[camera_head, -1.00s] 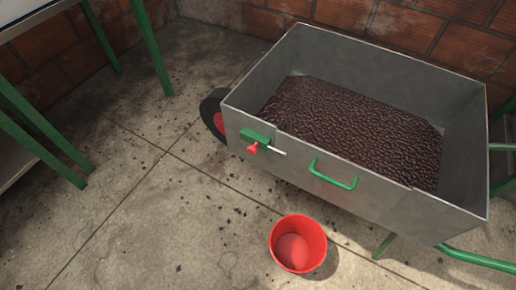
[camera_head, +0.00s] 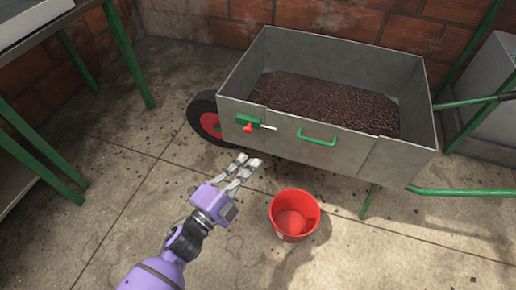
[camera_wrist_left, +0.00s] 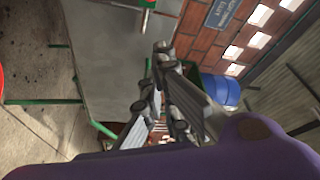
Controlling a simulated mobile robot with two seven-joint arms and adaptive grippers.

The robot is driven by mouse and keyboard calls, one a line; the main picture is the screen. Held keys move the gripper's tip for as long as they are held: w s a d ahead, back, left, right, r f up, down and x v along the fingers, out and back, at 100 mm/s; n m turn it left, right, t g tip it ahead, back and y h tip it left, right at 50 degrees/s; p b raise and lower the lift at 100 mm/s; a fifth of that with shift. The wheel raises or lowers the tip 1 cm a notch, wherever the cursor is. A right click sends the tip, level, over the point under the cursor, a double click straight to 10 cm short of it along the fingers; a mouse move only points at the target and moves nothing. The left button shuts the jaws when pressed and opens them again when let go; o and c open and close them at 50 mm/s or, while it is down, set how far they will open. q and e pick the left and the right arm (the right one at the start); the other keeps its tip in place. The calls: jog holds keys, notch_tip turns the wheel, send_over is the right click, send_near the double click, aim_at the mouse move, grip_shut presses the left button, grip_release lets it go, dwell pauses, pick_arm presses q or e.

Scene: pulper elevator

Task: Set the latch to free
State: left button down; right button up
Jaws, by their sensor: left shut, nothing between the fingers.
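The latch (camera_head: 249,119) is a green block with a red knob (camera_head: 248,128) and a pale rod pointing right. It sits on the front wall of a grey metal wheelbarrow (camera_head: 355,155), near its left end. My left gripper (camera_head: 252,163) is shut and empty, below the latch and apart from it in the head view. Its fingers also show in the left wrist view (camera_wrist_left: 158,90), in front of a grey surface. I cannot make out the latch clearly there. My right gripper is not in view.
Dark beans (camera_head: 325,103) fill part of the barrow. A green handle (camera_head: 317,141) is right of the latch. A red bucket (camera_head: 294,214) stands on the floor right of my left arm. A green-legged table (camera_head: 40,150) is at the left. A blue barrel (camera_wrist_left: 222,92) shows in the wrist view.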

pick_arm(q)
jog(key=b+x, duration=0.2)
jog(key=x, duration=0.9)
jog(key=a, duration=0.1)
jog(key=a+f+b, duration=0.1)
jog(key=a, duration=0.2)
jog(key=shift+w+f+b, duration=0.3)
jog(key=shift+f, duration=0.05)
jog(key=a, duration=0.1)
jog(key=w+a, duration=0.1)
jog(key=a, duration=0.1)
jog(key=a+p, duration=0.1)
jog(key=a, duration=0.1)
jog(key=shift+w, duration=0.3)
